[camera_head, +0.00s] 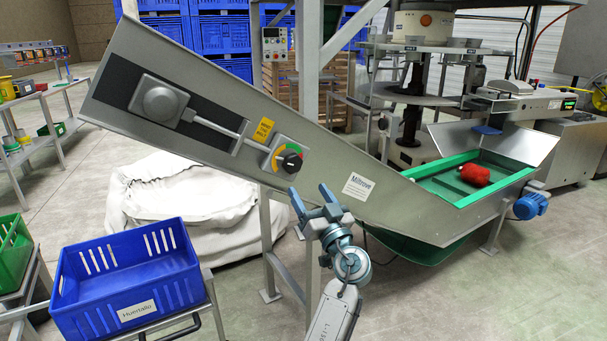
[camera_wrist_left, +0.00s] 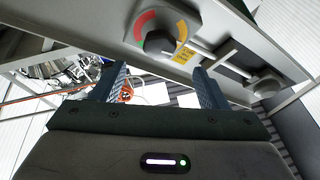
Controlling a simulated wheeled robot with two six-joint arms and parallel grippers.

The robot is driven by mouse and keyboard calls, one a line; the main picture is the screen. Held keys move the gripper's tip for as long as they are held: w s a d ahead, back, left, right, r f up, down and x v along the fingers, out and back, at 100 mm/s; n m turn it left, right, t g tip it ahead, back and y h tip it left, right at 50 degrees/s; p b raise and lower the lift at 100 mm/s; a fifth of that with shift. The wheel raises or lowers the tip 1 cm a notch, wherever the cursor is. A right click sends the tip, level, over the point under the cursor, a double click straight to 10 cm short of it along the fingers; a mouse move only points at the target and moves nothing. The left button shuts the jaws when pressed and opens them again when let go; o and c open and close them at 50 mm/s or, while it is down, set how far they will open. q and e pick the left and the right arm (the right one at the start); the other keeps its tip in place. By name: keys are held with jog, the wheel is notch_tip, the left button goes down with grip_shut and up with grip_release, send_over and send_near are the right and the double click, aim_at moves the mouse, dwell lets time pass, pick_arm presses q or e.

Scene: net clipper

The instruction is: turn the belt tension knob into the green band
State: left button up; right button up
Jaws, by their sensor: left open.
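The black belt tension knob (camera_head: 290,161) sits on a grey box on the sloping conveyor's side panel. A coloured ring (camera_head: 278,150) around it shows green, yellow and red parts. In the left wrist view the knob (camera_wrist_left: 158,41) is ahead of the fingers, with a red part of the ring at its left and a yellow-orange part at its right. I cannot read for sure where the knob points. My left gripper (camera_head: 309,196) is open and empty, just below the knob and apart from it; its fingers (camera_wrist_left: 159,82) show in the wrist view. My right gripper is not in view.
A blue crate (camera_head: 128,283) stands at the lower left, and a white sack (camera_head: 193,205) lies under the conveyor (camera_head: 225,95). A steel upright (camera_head: 307,70) stands behind the panel. A red net bag (camera_head: 475,174) lies in the green trough at the right.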

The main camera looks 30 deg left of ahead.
aim_at(294, 168)
pick_arm(q)
jog(key=p+x, duration=0.1)
jog(key=x, duration=0.5)
jog(key=shift+w+a+r+p, duration=0.15)
jog(key=shift+a+r+p, duration=0.1)
jog(key=shift+p, duration=0.15)
jog(key=shift+x, duration=1.15)
jog(key=shift+w+a+p, duration=0.3)
jog(key=shift+a, duration=0.05)
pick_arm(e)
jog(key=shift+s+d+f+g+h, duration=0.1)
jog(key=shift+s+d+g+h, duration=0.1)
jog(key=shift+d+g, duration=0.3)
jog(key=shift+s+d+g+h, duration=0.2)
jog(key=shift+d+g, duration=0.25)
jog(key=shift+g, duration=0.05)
pick_arm(q)
jog(key=c, duration=1)
